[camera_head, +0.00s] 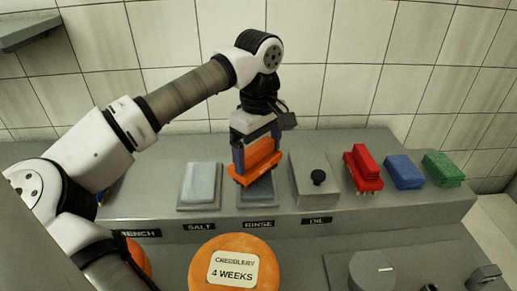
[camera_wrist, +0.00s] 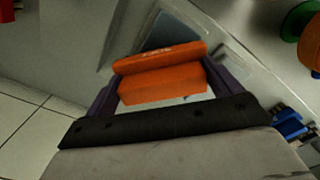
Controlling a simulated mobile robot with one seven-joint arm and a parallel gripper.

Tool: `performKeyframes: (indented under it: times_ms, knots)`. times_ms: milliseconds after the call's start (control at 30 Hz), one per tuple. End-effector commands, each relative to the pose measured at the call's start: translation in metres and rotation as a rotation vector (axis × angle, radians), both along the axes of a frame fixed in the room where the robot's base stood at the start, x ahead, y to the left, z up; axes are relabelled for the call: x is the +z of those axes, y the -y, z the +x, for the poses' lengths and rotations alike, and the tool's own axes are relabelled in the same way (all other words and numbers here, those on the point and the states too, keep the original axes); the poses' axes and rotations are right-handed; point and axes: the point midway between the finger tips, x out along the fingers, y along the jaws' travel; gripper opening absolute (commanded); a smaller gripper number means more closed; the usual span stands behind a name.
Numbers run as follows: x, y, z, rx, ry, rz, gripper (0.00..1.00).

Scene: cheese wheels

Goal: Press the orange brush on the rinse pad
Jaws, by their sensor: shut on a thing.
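The orange brush (camera_head: 261,163) is held in my gripper (camera_head: 256,152), whose dark fingers close on its two sides. In the wrist view the brush (camera_wrist: 160,88) sits between the fingers (camera_wrist: 160,90). The rinse pad (camera_head: 257,194) is a dark blue-grey pad behind the RINSE label (camera_head: 258,224) on the grey ledge. The brush is over the rinse pad and hides its back part. I cannot tell whether the brush touches the pad or hangs just above it.
The pale salt pad (camera_head: 200,184) is left of the rinse pad. A labelled orange cheese wheel (camera_head: 207,278) stands in front.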

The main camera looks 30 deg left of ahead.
Motion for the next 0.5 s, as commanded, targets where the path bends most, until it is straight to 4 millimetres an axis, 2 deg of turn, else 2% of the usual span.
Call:
performKeyframes:
  times_ms: [500]
  knots:
    - [-0.0061, 0.0000, 0.0001, 0.000, 0.000, 0.000, 0.62]
